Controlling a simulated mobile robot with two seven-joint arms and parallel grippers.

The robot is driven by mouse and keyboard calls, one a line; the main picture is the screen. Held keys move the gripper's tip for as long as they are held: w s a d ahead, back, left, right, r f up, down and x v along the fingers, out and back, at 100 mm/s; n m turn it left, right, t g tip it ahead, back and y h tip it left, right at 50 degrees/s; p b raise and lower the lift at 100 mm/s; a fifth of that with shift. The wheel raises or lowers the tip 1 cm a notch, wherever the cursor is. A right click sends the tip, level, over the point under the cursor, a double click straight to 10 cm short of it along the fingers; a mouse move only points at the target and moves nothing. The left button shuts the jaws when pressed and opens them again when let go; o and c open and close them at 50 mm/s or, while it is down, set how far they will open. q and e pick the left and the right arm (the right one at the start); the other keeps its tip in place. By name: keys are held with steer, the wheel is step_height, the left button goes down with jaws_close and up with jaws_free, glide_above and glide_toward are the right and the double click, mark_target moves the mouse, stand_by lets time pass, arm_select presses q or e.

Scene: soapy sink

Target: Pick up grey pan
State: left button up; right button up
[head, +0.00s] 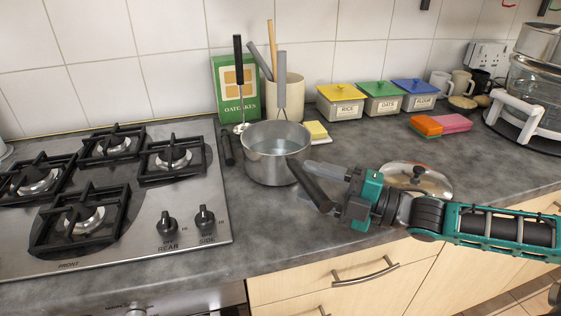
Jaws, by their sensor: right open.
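The grey pan (264,165) stands upright on the dark worktop, just right of the hob. Its black handle (312,188) points toward the front right. My right gripper (309,180) comes in from the right and is open at the handle. One grey finger is on the far side of the handle, and the nearer finger is partly hidden by it. I cannot tell whether the fingers touch the handle. My left gripper is not in view.
A gas hob (130,200) is at left. A metal lid (415,178) lies behind my right forearm. Behind the pan are butter (316,130), a utensil crock (293,100) and a green oatcakes box (228,85). Lidded tins (340,103) stand along the wall.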

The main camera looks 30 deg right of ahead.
steer(key=shift+x, duration=0.9)
jaws_close()
stand_by(0.9)
steer(key=shift+r, duration=0.25)
